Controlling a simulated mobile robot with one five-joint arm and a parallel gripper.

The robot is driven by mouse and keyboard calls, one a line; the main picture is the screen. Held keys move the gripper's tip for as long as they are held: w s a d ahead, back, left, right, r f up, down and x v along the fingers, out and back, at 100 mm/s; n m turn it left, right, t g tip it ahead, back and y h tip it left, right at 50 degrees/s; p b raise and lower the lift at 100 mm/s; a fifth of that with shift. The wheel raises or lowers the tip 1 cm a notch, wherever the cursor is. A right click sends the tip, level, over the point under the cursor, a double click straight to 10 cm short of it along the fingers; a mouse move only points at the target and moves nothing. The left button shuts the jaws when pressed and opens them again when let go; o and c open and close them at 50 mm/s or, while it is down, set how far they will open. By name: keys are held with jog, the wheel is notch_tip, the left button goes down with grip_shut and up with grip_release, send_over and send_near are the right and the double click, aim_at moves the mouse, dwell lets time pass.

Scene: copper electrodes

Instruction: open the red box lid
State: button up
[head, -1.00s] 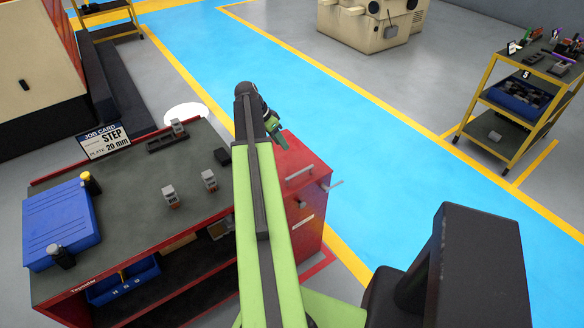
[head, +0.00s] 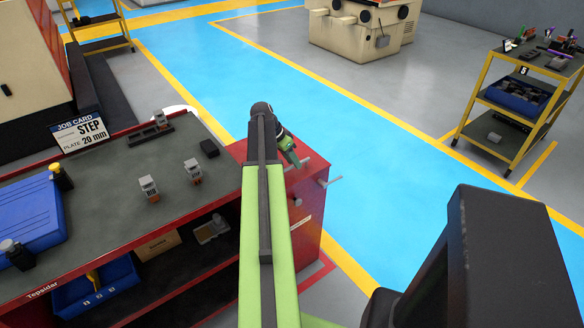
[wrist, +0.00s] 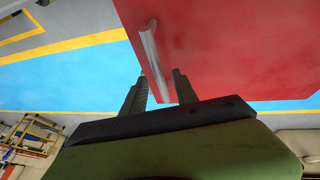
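The red box (head: 312,215) stands at the right end of the workbench, its lid shut. In the wrist view the red lid (wrist: 225,45) fills the upper right, with a silver bar handle (wrist: 152,55) along its left edge. My green gripper (head: 291,157) is above the lid in the head view and partly hides it. In the wrist view my gripper (wrist: 159,80) is open, with two dark fingers apart. The handle's near end shows between the fingers; I cannot tell whether they touch it or how far off it is.
The workbench (head: 110,215) at left carries small clamps, a blue case (head: 25,220) and a job card (head: 80,132). Another silver bar (head: 330,182) sticks out from the box's right side. A yellow cart (head: 510,125) stands far right. The blue floor (head: 370,180) beyond the box is clear.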

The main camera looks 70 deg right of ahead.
grip_shut()
dwell(1.5)
